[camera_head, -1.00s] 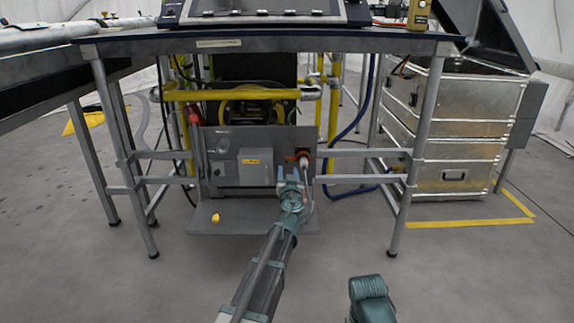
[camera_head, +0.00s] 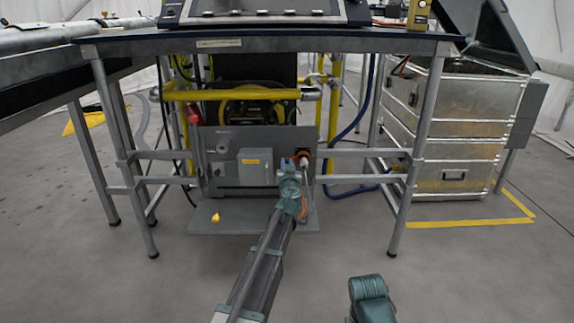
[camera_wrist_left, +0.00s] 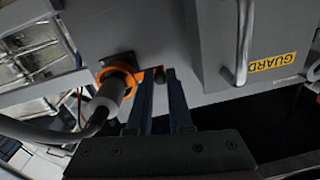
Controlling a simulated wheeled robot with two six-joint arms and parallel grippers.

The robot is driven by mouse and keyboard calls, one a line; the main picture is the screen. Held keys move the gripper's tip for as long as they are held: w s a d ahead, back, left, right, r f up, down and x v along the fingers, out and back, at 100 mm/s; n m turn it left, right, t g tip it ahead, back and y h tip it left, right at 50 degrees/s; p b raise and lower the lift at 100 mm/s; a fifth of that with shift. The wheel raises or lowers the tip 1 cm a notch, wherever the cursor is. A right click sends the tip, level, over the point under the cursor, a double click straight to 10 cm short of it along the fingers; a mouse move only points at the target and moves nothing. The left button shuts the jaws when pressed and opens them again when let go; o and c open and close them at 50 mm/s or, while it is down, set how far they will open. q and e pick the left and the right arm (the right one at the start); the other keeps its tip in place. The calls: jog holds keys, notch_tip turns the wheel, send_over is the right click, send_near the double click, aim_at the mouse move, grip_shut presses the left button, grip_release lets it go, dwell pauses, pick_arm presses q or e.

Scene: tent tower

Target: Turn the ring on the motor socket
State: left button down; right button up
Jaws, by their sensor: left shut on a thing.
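The orange ring (camera_head: 303,153) sits on the motor socket at the right of the grey motor panel, partly hidden by my left gripper. In the left wrist view the ring (camera_wrist_left: 130,70) circles a pale grey plug (camera_wrist_left: 112,88) in the socket. An orange tab of the ring reaches between the fingertips of my left gripper (camera_wrist_left: 159,74). My left gripper (camera_head: 293,162) is shut on this tab, close beside the plug. My right gripper is out of view; only a teal part of my right arm shows at the bottom.
A grey box with a yellow GUARD label (camera_wrist_left: 273,62) and a metal handle (camera_wrist_left: 241,45) stands beside the ring. A cable runs from the plug. Table legs (camera_head: 416,150) flank the motor. A yellow object (camera_head: 215,218) lies on the base plate. Metal cases (camera_head: 452,130) stand at right.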

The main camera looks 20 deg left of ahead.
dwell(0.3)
pick_arm(q)
jog(key=shift+w+d+r+m+h+p, duration=0.2)
jog(key=shift+d+r+m+p, duration=0.75)
jog(key=shift+m, duration=2.1)
jog(key=shift+w+d+r+m+p, duration=0.35)
jog(key=shift+d+r+m+p, duration=0.55)
jog(key=shift+m, duration=2.2)
jog(key=shift+w+d+r+m+h+p, duration=0.2)
jog(key=shift+d+r+m+p, duration=0.7)
jog(key=shift+m, duration=2.15)
jog(key=shift+w+d+r, duration=0.1)
jog(key=shift+d+r, duration=0.1)
jog(key=shift+d, duration=0.1)
jog(key=c, duration=0.8)
grip_release()
jog(key=shift+c, duration=0.2)
jog(key=b+v, duration=0.1)
jog(key=v, duration=1.2)
jog(key=shift+s+d+f, duration=0.15)
jog(key=shift+s+f, duration=0.2)
jog(key=shift+f, duration=0.05)
